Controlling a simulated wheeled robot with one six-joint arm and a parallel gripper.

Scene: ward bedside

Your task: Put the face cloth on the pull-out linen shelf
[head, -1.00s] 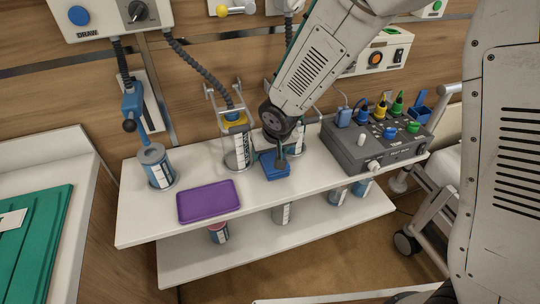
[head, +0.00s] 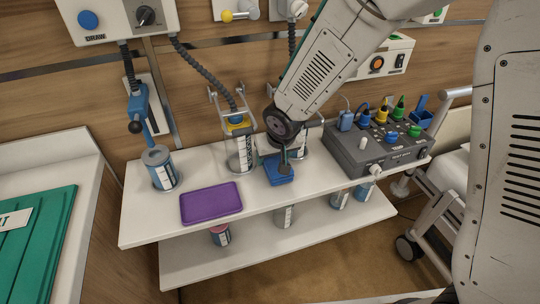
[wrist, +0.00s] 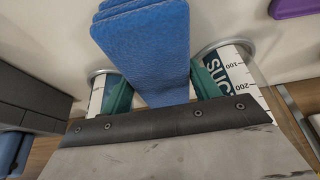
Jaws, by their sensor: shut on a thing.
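The face cloth (head: 277,174) is a blue, thick, folded pad. It shows at the middle of the white upper shelf in the head view, and fills the top middle of the wrist view (wrist: 146,45). My gripper (head: 285,166) is over it, its teal fingers (wrist: 160,88) shut on either side of the cloth. I cannot tell whether the cloth touches the shelf surface. I cannot tell which surface is the pull-out linen shelf.
A purple tray (head: 211,203) lies left of the cloth. Measuring jars stand close behind (head: 242,158) and at left (head: 160,171). A grey control box (head: 372,155) is at right. A lower shelf (head: 200,268) holds several small jars. A green item (head: 38,245) lies far left.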

